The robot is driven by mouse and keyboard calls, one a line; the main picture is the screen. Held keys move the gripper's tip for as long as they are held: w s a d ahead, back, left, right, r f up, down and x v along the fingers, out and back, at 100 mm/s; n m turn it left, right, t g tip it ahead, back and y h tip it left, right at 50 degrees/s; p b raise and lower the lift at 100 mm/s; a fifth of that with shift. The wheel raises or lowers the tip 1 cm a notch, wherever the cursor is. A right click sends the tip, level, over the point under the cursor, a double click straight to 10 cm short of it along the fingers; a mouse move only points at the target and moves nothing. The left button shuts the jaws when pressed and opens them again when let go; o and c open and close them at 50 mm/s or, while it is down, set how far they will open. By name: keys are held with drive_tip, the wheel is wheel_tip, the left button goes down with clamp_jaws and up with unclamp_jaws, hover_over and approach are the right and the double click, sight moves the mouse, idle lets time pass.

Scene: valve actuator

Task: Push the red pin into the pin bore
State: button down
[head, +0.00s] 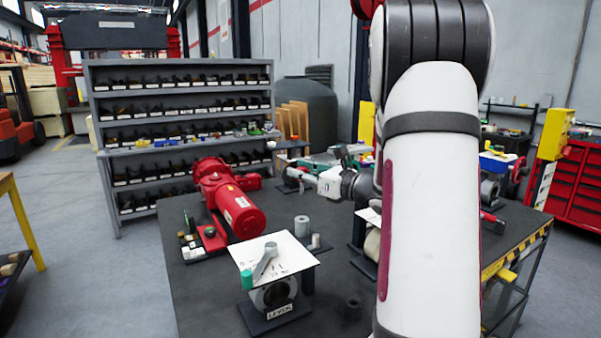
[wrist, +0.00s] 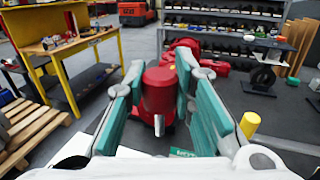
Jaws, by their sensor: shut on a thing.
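In the head view my gripper (head: 302,174) reaches left above the back part of the dark table, to the right of the red valve actuator (head: 238,209). The pin is too small there to make out clearly. I cannot pick out the pin bore in either view.
A stand labelled LEVER (head: 273,313) carries a white sheet (head: 293,248) and a grey lever (head: 265,259) at the table's front. A grey cylinder (head: 302,226) stands behind it. A yellow cylinder (wrist: 250,124) is right of my fingers. Shelves (head: 181,128) stand beyond the table.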

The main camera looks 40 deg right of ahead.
sight(302, 193)
drive_tip(key=shift+f+b, duration=1.9)
drive_tip(key=shift+f, duration=1)
drive_tip(key=shift+f+b, duration=2.2)
drive_tip(key=shift+f, duration=0.35)
drive_tip(key=c, duration=1.3)
unclamp_jaws()
drive_tip(key=shift+s, duration=0.1)
drive_tip(key=s, duration=1.2)
drive_tip(key=shift+d, duration=0.35)
